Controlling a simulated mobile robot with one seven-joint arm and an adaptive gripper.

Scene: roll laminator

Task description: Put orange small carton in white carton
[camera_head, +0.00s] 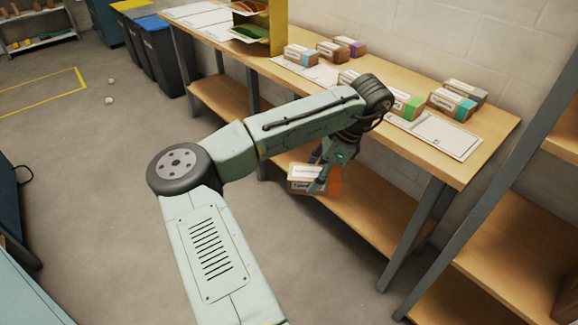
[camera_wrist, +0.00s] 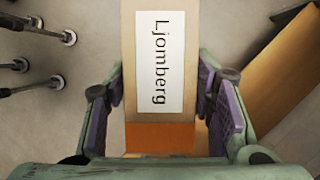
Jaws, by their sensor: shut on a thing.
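The orange small carton (camera_head: 305,174) is brown with a white label and an orange end. It is in my gripper (camera_head: 320,178), in front of the workbench and below its top. In the wrist view the carton (camera_wrist: 160,137) lies between the two purple-padded fingers of my gripper (camera_wrist: 162,95), its label reading "Ljomberg". My gripper is shut on it. I cannot make out a white carton in either view.
Several small cartons with coloured ends, one green (camera_head: 406,105), stand on the wooden workbench (camera_head: 470,165). White sheets and a yellow shelf unit (camera_head: 270,30) are also there. A lower shelf (camera_head: 385,210) runs beneath. Dark bins (camera_head: 165,60) stand at the back. Open floor lies left.

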